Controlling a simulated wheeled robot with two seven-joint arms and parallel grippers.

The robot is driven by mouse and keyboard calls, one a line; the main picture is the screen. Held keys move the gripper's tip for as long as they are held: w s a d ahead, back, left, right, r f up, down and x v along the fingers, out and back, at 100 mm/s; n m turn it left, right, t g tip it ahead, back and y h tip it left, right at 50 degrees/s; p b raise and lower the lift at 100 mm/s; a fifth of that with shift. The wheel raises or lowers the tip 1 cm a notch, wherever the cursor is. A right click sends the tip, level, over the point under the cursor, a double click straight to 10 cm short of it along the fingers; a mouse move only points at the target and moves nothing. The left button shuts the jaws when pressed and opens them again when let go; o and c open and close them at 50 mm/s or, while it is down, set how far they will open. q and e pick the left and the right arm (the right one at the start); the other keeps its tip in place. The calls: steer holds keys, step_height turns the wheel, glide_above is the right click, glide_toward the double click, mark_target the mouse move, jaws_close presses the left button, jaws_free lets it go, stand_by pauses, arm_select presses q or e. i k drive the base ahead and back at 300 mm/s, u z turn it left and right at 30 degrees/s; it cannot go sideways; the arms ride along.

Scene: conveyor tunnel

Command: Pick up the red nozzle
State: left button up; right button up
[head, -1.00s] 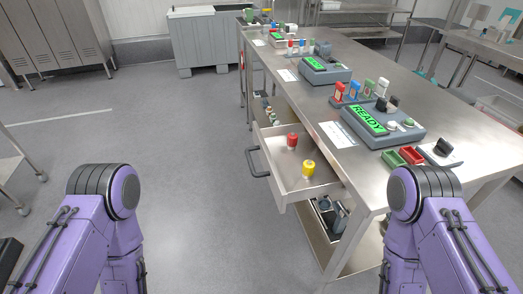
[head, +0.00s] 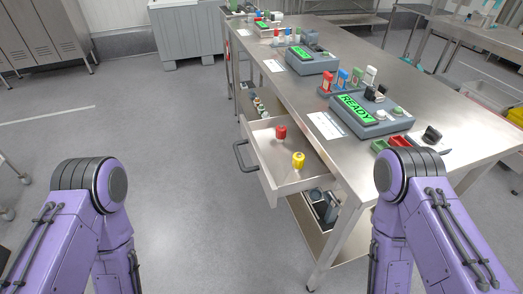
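A red nozzle (head: 281,132) stands in an open drawer (head: 295,184) under the long steel table, toward the drawer's back left. A yellow nozzle (head: 298,159) stands in the same drawer, nearer to me. Another red piece (head: 327,82) stands in a rack on the tabletop beside blue, green and white ones. My two purple arms show at the lower left and lower right, both apart from the drawer. Neither gripper is in the picture, so whether they are open or shut is hidden.
The steel table (head: 420,90) carries grey units, one with a green READY display (head: 361,107), and green and red bins (head: 399,141). The drawer's dark handle (head: 243,156) sticks out to the left. The floor (head: 185,150) left of the drawer is clear.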

mark_target(280, 130)
steer(key=u, duration=1.25)
steer(key=i, duration=2.45)
steer(key=z, duration=3.6)
